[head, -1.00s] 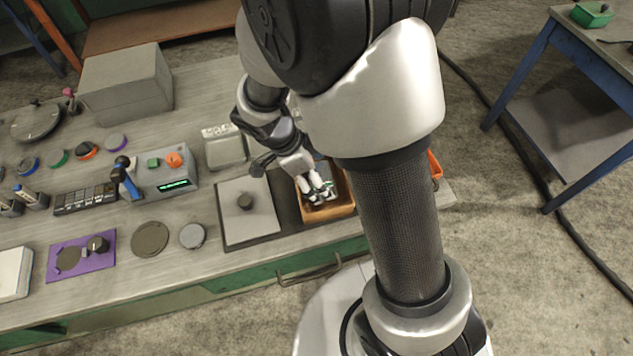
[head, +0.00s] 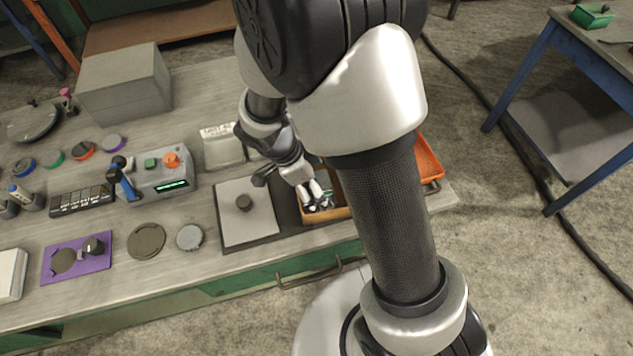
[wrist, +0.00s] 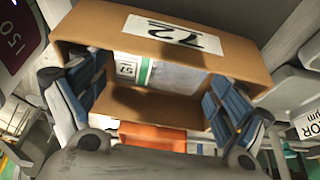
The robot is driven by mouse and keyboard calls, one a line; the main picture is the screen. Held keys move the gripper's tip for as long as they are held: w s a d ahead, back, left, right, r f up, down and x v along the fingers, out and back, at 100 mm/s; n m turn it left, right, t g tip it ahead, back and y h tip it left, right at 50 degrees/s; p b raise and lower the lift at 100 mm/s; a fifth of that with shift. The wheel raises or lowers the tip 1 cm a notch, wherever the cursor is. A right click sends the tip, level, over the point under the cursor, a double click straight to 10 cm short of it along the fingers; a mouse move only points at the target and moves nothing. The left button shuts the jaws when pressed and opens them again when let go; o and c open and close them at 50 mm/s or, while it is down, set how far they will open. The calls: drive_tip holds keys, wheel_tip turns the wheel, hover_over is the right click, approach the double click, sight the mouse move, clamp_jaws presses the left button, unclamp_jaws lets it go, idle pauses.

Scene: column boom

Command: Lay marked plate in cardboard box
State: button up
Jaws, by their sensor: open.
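The cardboard box (head: 335,214) stands at the right end of the bench, partly hidden behind my arm. In the wrist view its tan wall (wrist: 95,28) carries a white label reading 72. A grey-white piece with a green stripe and a label reading 57, apparently the marked plate (wrist: 170,75), shows inside the box near that wall. My gripper (wrist: 155,82) is open, its blue-padded fingers apart on either side at the box mouth. It also shows over the box in the head view (head: 318,204). Whether the fingers touch the plate cannot be told.
A pale square plate with a dark knob (head: 247,222) lies left of the box. An orange tray (head: 428,160) stands to the right, partly behind my arm. A control box (head: 160,180), pale bin (head: 222,152) and purple pad (head: 75,260) occupy the bench farther left.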

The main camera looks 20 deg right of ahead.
drive_tip(key=shift+r+p, duration=0.3)
drive_tip(key=shift+p, duration=0.05)
drive_tip(key=p+v, duration=0.3)
drive_tip(key=v, duration=0.8)
drive_tip(key=shift+a+r+p, duration=0.1)
drive_tip(key=shift+r+p, duration=0.15)
drive_tip(key=shift+p, duration=0.1)
drive_tip(key=s+d+r+n+t+y, duration=0.2)
drive_tip(key=s+r+n, duration=0.5)
drive_tip(key=r+n, duration=0.1)
drive_tip(key=s+d+r+n+t+y, duration=0.2)
drive_tip(key=s+d+r+n+t, duration=0.1)
drive_tip(key=s+r+n, duration=0.5)
drive_tip(key=n, duration=0.3)
drive_tip(key=shift+s+d+r+y, duration=0.3)
drive_tip(key=shift+d+r, duration=0.05)
